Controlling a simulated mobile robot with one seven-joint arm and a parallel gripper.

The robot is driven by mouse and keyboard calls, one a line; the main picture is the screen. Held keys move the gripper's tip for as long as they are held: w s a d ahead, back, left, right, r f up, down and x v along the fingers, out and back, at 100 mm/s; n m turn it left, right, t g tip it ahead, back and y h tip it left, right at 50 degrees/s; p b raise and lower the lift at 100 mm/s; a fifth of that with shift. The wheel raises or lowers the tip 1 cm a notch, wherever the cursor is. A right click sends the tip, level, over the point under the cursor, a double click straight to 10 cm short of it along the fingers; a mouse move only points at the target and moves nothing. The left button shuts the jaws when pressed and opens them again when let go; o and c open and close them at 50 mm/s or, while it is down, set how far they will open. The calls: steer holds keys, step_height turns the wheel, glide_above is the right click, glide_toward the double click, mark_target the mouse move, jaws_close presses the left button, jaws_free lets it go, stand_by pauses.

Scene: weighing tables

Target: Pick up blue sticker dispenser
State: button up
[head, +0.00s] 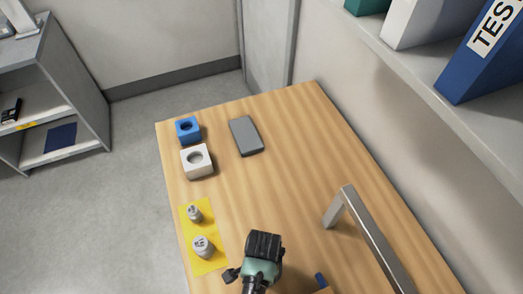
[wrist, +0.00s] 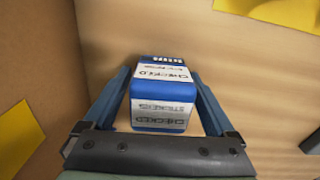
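The blue sticker dispenser (wrist: 161,117) is a blue box with white labels reading "CHECKED STICKERS". It lies between the two blue fingers of my gripper (wrist: 160,76) in the wrist view. A narrow gap shows between each finger and the dispenser's sides, so the gripper looks open around it. In the head view my arm (head: 262,250) reaches in at the bottom edge. A small blue piece (head: 321,280) shows to its right there; I cannot tell whether it is a finger or the dispenser.
A brown panel (wrist: 40,75) stands close on the left in the wrist view. On the wooden table (head: 290,185) are a metal bar frame (head: 368,235), a grey slab (head: 246,136), a blue block (head: 188,130), a white block (head: 197,161), and two weights on a yellow mat (head: 218,262).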

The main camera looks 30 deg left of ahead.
jaws_close()
steer(key=shift+r, duration=0.1)
step_height(320, 180, up, 10)
steer(key=shift+f+b, duration=0.1)
steer(key=shift+b, duration=0.25)
stand_by(0.4)
